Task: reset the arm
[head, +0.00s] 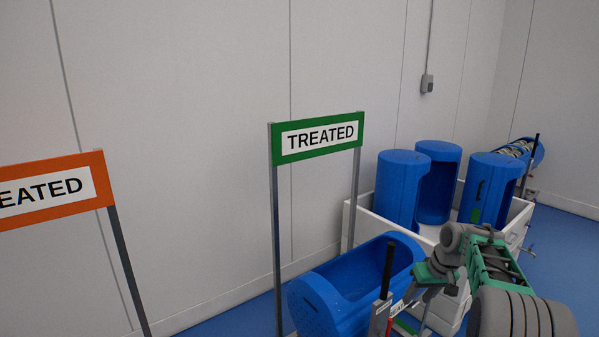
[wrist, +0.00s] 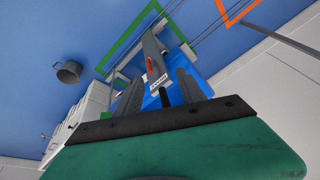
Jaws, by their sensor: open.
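My gripper (wrist: 160,84) is open in the wrist view, with its two dark fingers apart. A grey upright with a white and red label (wrist: 157,68) shows between and beyond the fingers; I see no object held, and cannot tell how far off the upright is. In the head view my arm bends at the lower right, and its green and grey end hangs beside a blue tub (head: 350,285) lying on its side. The fingertips are hard to make out there. A black-gripped handle (head: 388,268) stands in front of this tub.
A white bin (head: 365,233) with several upright blue tubs (head: 402,190) stands behind my arm. A green "TREATED" sign (head: 318,138) stands mid-view, an orange sign (head: 55,188) at left. A grey bucket (wrist: 68,73) is on the blue floor. Another tub (head: 522,151) lies far right.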

